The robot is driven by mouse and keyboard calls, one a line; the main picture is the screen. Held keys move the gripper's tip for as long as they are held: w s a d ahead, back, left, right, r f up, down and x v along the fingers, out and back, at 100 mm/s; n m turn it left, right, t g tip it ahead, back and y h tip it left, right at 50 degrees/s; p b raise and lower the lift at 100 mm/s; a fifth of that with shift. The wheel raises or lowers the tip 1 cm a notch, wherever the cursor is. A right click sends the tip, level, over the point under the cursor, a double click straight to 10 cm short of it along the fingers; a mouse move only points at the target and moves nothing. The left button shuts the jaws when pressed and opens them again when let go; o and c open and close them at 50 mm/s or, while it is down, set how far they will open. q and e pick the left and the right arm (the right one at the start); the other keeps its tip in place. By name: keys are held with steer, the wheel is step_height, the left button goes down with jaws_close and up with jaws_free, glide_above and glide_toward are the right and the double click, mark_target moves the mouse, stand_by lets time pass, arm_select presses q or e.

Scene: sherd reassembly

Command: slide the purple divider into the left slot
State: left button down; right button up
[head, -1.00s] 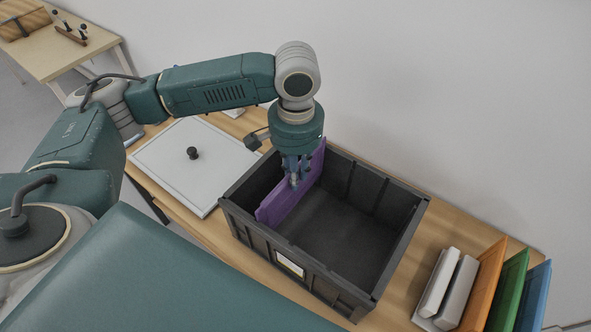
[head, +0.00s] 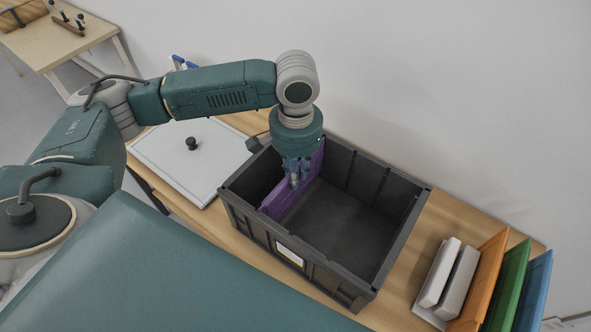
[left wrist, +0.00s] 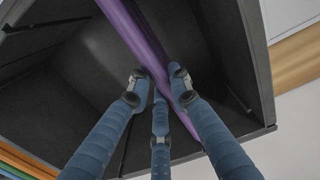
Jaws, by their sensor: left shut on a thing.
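The purple divider (head: 285,196) stands upright across the left part of the dark grey crate (head: 345,302). Its lower part is inside the crate, and part of it is hidden behind my gripper. My left gripper (head: 296,181) is shut on the divider's upper edge, pointing down. In the left wrist view the fingers (left wrist: 158,98) close around the purple divider (left wrist: 138,32), with the dark crate walls (left wrist: 258,70) around it. Whether the divider's ends sit in the slot grooves I cannot tell. My right gripper is not in view.
A white lid (head: 175,165) with a black knob lies left of the crate on the wooden table (head: 400,280). Orange (head: 481,275), green (head: 508,285) and blue (head: 533,290) panels and two pale blocks (head: 457,283) stand at the right. The crate's right part is empty.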

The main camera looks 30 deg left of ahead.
arm_select(q)
steer(key=shift+f, duration=1.25)
steer(key=c, duration=1.5)
jaws_free()
step_height(320, 180, up, 12)
